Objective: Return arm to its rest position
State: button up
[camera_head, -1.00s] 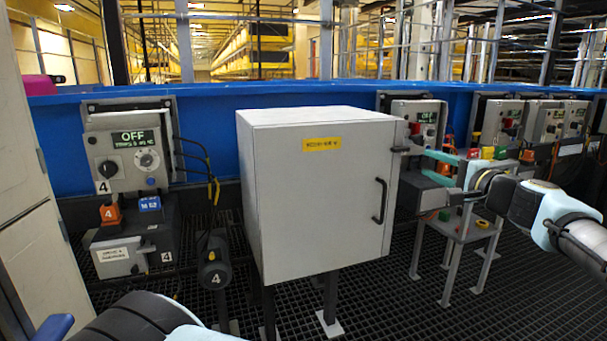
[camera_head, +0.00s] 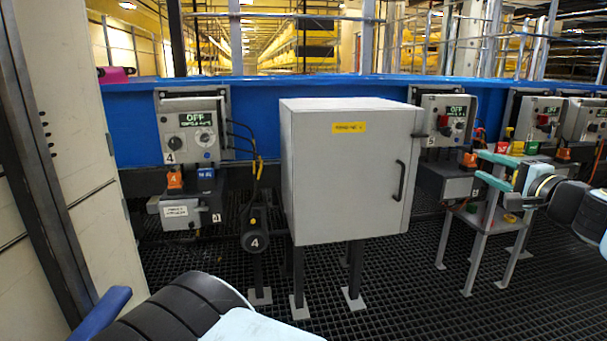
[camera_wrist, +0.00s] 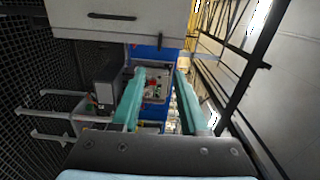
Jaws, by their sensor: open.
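My gripper (camera_head: 479,166) is at the right of the head view, with its two teal fingers pointing left and spread apart. Nothing shows between them. It appears in front of the small stand and the control panels, to the right of the grey cabinet. In the wrist view my gripper (camera_wrist: 160,72) also shows its two teal fingers apart and empty, with a control panel (camera_wrist: 155,85) visible beyond them. My arm runs off the right edge of the head view.
A closed grey cabinet (camera_head: 345,185) on legs stands in the middle. A control station (camera_head: 190,135) reading OFF is left of it, and a similar one (camera_head: 446,120) is right. A small stand (camera_head: 486,225) is below my gripper. Grated floor (camera_head: 400,300) is open in front.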

jog(key=w+a+f+n+g+y, duration=0.2)
jog(key=w+a+f+g, duration=0.3)
jog(key=a, duration=0.5)
jog(key=w+a+f+n+g+y, duration=0.25)
jog(key=w+a+f, duration=0.35)
jog(key=a, duration=0.5)
jog(key=s+a+f+n+g+h, duration=0.1)
jog(key=s+a+f+n+g, duration=0.25)
jog(key=a+f, duration=0.4)
jog(key=s+a+f+n+g+h, duration=0.15)
jog(key=a+f+g, duration=0.25)
jog(key=a, duration=0.7)
jog(key=s+a+r+n+g+h, duration=0.1)
jog(key=s+a+r+n+h, duration=0.25)
jog(key=s, duration=0.35)
jog(key=s+a+r+n+h, duration=0.2)
jog(key=s+a+r, duration=0.1)
jog(key=s+r, duration=0.3)
notch_tip(320, 180, up, 17)
jog(key=p, duration=1.8)
jog(key=shift+s+d+m, duration=0.15)
jog(key=shift+s+m, duration=0.15)
jog(key=shift+s, duration=0.05)
jog(key=shift+o, duration=0.5)
jog(key=shift+f, duration=0.1)
